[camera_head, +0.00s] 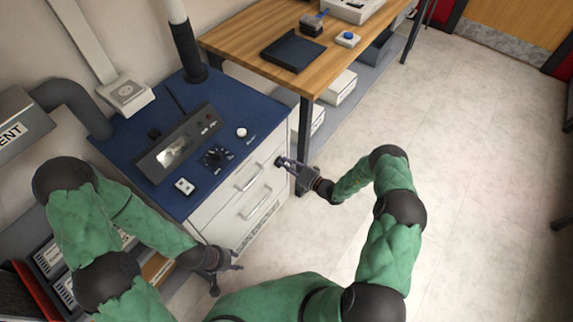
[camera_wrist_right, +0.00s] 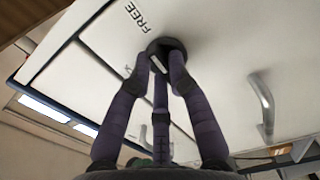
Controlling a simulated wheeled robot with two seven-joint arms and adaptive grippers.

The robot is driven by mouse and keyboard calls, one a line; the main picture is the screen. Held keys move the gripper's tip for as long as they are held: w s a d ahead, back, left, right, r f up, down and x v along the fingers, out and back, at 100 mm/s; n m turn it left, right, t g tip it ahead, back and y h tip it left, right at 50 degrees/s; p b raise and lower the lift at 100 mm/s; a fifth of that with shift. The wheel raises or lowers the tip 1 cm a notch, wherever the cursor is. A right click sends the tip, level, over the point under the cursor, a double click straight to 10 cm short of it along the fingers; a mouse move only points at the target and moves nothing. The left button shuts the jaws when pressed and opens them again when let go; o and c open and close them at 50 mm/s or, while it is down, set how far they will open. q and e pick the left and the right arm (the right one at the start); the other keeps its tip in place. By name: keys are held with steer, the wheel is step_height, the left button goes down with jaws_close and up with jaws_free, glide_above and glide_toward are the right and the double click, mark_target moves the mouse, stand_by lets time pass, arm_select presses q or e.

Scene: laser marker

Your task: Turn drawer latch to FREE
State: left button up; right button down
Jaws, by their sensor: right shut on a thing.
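The drawer latch is a dark round knob (camera_wrist_right: 160,44) on the white drawer front (camera_wrist_right: 215,45), by its edge. A FREE label (camera_wrist_right: 138,17) is printed beside it in the right wrist view. A pale mark shows on the knob between my fingers; where it points is unclear. My right gripper (camera_wrist_right: 163,62) is shut on the knob, its fingers around the rim. In the head view my right gripper (camera_head: 283,161) reaches the upper drawer's right end from the right, and its fingers partly hide the knob. My left gripper (camera_head: 230,276) is open and empty, low in front of the cabinet.
A drawer handle (camera_wrist_right: 263,105) stands out near the knob. A wooden bench (camera_head: 235,38) stands behind. The floor to the right is clear.

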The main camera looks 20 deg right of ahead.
steer(key=c, duration=1.1)
jaws_free()
steer(key=shift+c, duration=0.2)
steer(key=shift+d, duration=0.1)
steer(key=v, duration=1.2)
